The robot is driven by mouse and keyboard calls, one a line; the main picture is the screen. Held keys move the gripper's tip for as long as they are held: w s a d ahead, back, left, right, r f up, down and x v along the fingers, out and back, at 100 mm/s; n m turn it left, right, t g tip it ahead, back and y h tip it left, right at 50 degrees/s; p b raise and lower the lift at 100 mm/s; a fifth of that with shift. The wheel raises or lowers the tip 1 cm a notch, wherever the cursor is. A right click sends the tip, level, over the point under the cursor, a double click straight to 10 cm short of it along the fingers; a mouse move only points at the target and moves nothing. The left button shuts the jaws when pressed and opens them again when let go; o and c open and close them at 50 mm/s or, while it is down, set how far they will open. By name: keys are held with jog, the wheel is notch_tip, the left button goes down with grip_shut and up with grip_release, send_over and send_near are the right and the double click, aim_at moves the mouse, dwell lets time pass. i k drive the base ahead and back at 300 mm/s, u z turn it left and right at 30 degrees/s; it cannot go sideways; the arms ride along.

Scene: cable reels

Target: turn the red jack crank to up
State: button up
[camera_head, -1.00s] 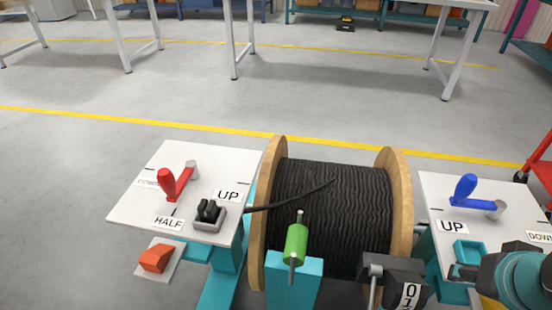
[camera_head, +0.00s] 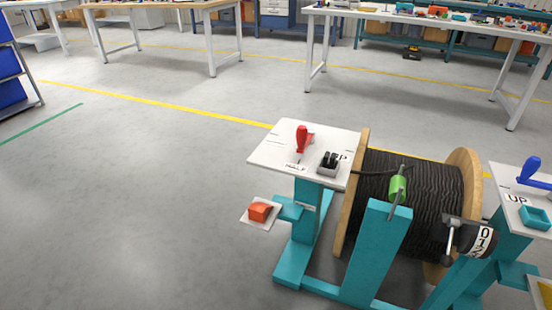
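The red jack crank (camera_head: 302,141) stands on the white plate (camera_head: 270,152) at the left of the reel stand. Its red handle is upright near the HALF label (camera_head: 296,167). The UP label (camera_head: 343,157) is at the plate's right, partly hidden by a black clamp (camera_head: 328,162). The blue crank (camera_head: 535,172) is on the right plate, with its own UP label (camera_head: 517,199) in front of it. My gripper is not in view.
The wooden reel (camera_head: 465,165) of black cable sits between teal stand posts (camera_head: 378,250). A green handle (camera_head: 397,189) and a counter (camera_head: 482,241) are in front. An orange pedal (camera_head: 260,211) sticks out at left. The floor to the left is clear.

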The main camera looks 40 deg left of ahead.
aim_at(305, 137)
jog(key=u, duration=1.2)
jog(key=i, duration=0.75)
jog(key=u, duration=0.35)
